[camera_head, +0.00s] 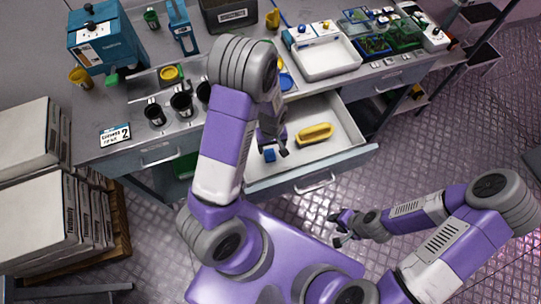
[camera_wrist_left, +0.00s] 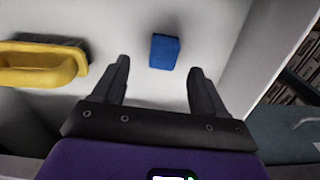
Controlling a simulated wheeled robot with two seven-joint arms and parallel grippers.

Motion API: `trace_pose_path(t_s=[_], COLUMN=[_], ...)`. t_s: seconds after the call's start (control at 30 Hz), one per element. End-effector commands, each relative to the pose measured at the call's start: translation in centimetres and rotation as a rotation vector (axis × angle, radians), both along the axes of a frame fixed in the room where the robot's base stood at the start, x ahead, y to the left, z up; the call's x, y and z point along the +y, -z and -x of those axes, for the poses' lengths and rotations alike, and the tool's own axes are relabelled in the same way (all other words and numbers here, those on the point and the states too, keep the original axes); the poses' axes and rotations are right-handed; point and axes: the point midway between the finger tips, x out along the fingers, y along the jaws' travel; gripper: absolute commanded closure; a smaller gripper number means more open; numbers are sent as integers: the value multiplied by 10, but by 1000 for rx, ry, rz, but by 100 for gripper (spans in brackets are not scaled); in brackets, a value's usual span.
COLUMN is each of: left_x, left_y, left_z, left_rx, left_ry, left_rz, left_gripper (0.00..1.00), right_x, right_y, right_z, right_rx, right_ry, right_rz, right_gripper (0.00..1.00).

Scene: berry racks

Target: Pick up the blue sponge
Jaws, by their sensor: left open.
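The blue sponge (camera_head: 269,155) is a small block lying on the floor of the open white drawer (camera_head: 344,133). In the left wrist view the sponge (camera_wrist_left: 165,51) lies ahead of my left gripper, roughly centred between its fingers and apart from them. My left gripper (camera_head: 281,150) is over the drawer, beside the sponge; in the wrist view (camera_wrist_left: 160,80) its two fingers are spread with nothing between them. My right gripper (camera_head: 340,228) hangs outside the drawer at the lower right, away from the sponge; its finger gap is too small to read.
A yellow handled object (camera_head: 315,133) lies in the drawer near the sponge; it shows left in the wrist view (camera_wrist_left: 38,64). The drawer's walls surround both. The counter above holds black cups (camera_head: 155,114), a white tray (camera_head: 326,61) and a blue machine (camera_head: 104,42). Boxes (camera_head: 40,215) stand left.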

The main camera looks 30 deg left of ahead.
Motion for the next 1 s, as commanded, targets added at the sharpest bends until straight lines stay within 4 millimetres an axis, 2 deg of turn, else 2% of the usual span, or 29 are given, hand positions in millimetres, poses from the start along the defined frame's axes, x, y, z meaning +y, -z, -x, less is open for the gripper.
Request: trace_pose_path(t_s=[0.4, 0.53, 0.73, 0.77, 1.0], left_x=[6, 6, 6, 6, 6], left_y=[57, 65, 64, 64, 64], left_z=[5, 4, 4, 4, 4], left_rx=[3, 0, 0, 0, 0], left_ry=[1, 2, 1, 1, 1], left_rz=[0, 0, 0, 0, 0], left_gripper=[28, 28, 28, 29, 66], right_x=[0, 0, 0, 0, 0], right_y=[14, 15, 15, 15, 15], right_z=[0, 0, 0, 0, 0], right_rx=[0, 0, 0, 0, 0], right_ry=[0, 0, 0, 0, 0], right_rz=[0, 0, 0, 0, 0], right_gripper=[62, 62, 62, 62, 62])
